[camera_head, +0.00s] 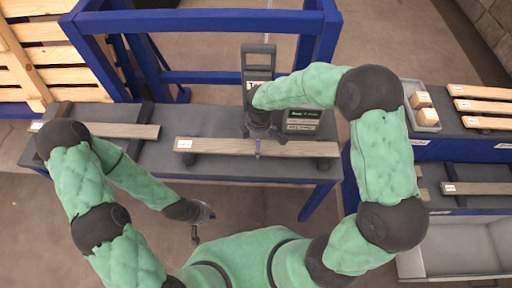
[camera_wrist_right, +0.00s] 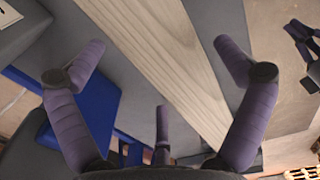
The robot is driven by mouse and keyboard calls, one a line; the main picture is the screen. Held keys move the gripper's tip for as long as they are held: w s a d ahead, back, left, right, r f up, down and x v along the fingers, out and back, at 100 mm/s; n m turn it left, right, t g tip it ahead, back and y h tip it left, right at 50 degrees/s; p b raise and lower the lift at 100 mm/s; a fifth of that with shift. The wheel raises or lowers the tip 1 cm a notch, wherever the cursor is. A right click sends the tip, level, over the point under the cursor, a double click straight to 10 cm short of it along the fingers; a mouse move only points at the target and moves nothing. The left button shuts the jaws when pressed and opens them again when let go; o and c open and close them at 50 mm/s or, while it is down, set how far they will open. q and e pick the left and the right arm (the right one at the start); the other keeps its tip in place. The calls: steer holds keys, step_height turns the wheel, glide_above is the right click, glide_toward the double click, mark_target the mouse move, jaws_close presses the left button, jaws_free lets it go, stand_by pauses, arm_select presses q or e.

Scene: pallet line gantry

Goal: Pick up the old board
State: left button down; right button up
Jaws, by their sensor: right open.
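A weathered grey-brown board (camera_head: 215,146) with a white label at its left end lies across the grey table in front of the blue gantry. It also shows as a pale plank in the right wrist view (camera_wrist_right: 172,62). My right gripper (camera_head: 257,145) is over the middle of this board; in the wrist view its fingers (camera_wrist_right: 160,50) are spread on either side of the plank, with no grip on it visible. My left gripper (camera_head: 203,226) is open and empty, low in front of the table. Another grey board (camera_head: 135,131) lies at the table's left; which is the old one I cannot tell.
The blue gantry frame (camera_head: 200,22) stands behind the table. A dark device (camera_head: 303,118) with a green display is just right of my right gripper. Right shelves hold orange-brown boards (camera_head: 480,106), a tray of wooden blocks (camera_head: 424,101) and a labelled board (camera_head: 480,188). A slatted pallet (camera_head: 45,55) stands left.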

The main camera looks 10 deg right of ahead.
steer(key=c, duration=1.2)
steer(key=shift+c, duration=0.8)
steer(key=shift+r, duration=0.1)
